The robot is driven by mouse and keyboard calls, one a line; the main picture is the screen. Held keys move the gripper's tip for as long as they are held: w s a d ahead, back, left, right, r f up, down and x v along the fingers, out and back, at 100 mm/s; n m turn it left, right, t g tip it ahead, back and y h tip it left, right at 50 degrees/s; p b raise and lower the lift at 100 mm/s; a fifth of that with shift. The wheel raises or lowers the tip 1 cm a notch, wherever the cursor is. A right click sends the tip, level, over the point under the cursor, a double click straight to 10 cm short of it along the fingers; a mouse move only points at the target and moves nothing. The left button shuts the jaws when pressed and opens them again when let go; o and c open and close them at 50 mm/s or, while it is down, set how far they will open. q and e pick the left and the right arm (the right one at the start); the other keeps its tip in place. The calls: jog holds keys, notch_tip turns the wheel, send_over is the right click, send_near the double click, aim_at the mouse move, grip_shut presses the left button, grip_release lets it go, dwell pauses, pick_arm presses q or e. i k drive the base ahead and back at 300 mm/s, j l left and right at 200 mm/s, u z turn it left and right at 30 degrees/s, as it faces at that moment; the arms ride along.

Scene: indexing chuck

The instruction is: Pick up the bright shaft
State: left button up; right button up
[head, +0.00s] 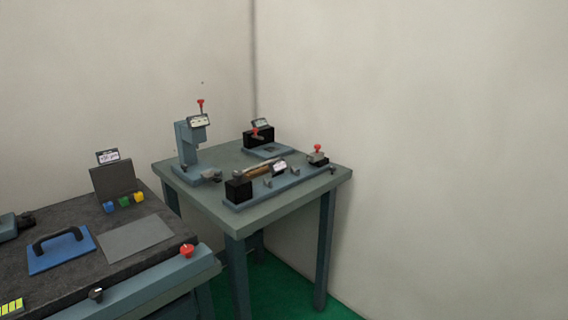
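A bench fixture (287,190) with a long blue base lies along the front of the far grey-green table (218,206). A thin, light-and-brown rod-like part (256,171) lies at its left half, beside a black block (238,191). It may be the bright shaft, but it is too small to tell for sure. A small label stands in front of its right end. Neither of my grippers is in view.
A dark bench (60,208) at the left holds a blue plate with a handle (62,250) and a grey sheet (136,239). Walls close off the corner.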

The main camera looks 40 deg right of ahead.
aim_at(254, 167)
jog(key=i+l+z, duration=0.25)
jog(key=l+z, duration=0.2)
jog(key=l, duration=0.25)
jog(key=i+l+z, duration=0.25)
jog(key=i+l, duration=0.15)
jog(key=l, duration=0.15)
jog(key=i+l+u, duration=0.1)
jog(key=l, duration=0.25)
jog(key=i+l, duration=0.2)
jog(key=i+l+u, duration=0.1)
jog(key=l, duration=0.35)
